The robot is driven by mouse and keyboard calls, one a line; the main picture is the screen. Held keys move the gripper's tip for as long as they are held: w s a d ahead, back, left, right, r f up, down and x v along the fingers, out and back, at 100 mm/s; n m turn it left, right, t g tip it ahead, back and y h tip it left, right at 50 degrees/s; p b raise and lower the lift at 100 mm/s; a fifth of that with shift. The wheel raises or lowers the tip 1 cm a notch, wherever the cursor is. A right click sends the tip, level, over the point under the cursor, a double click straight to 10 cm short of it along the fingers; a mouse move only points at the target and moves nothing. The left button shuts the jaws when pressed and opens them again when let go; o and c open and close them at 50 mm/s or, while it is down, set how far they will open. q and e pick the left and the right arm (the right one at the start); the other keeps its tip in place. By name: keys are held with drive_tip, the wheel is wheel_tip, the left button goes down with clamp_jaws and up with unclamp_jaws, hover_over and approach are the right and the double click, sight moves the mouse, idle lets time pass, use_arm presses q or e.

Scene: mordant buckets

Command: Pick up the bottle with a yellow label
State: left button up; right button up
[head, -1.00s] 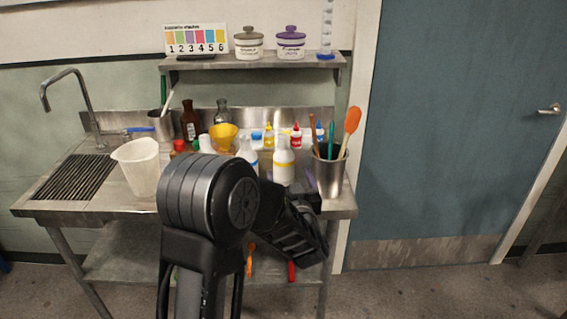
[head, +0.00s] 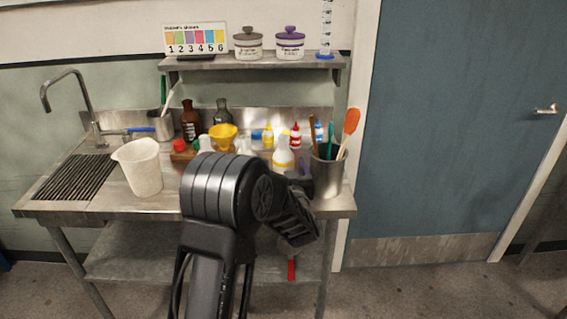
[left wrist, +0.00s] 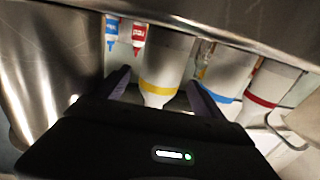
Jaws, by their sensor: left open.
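The white bottle with a yellow label (head: 283,156) stands upright on the steel table, left of the metal utensil pot. Its lower part is hidden by my arm in the head view. My left gripper (head: 299,168) is beside it, its body mostly hidden behind my arm. In the left wrist view, my left gripper (left wrist: 158,84) is open, with its two purple-grey fingers on either side of the bottle with the yellow band (left wrist: 165,70). I cannot tell whether they touch it. My right gripper is not in view.
A metal pot (head: 329,178) of utensils stands close on the right. White bottles with a blue band (left wrist: 222,78) and a red band (left wrist: 266,85) stand beside the yellow one. A white jug (head: 141,168), a yellow funnel (head: 223,134) and small dropper bottles are nearby.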

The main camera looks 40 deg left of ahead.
use_arm(q)
drive_tip(key=shift+x, duration=1.15)
drive_tip(key=shift+s, duration=0.1)
drive_tip(key=shift+c, duration=0.4)
drive_tip(key=c, duration=1.7)
